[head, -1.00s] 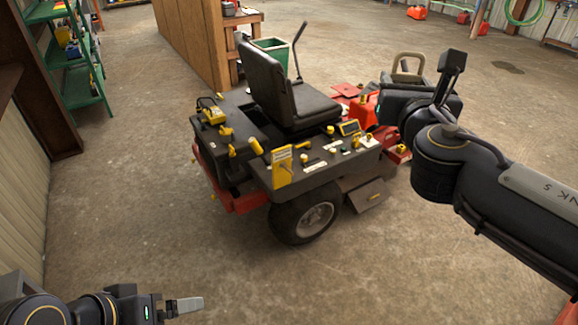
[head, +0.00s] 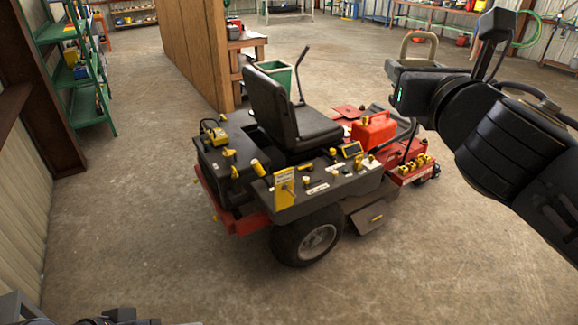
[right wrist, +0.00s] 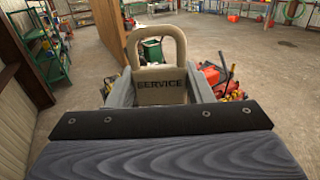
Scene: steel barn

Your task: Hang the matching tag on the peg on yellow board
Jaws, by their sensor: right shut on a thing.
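A tan tag (right wrist: 162,84) with a looped top and the word SERVICE is held upright between the fingers of my right gripper (right wrist: 160,95). In the head view the tag's loop (head: 432,38) stands above the right gripper (head: 405,68), raised at upper right, beyond and above the mower. The yellow board (head: 285,190) stands upright on the mower's near side, below and left of the right gripper and well apart from it. Its peg is too small to make out. Only a sliver of my left arm (head: 120,316) shows at the bottom left edge; its fingers cannot be judged.
The red and black mower (head: 309,241) carries a seat (head: 280,100), a red can (head: 373,130) and several small yellow items. A wooden partition (head: 195,50) and bench stand behind. A green shelf (head: 85,80) stands at left. The concrete floor around the mower is clear.

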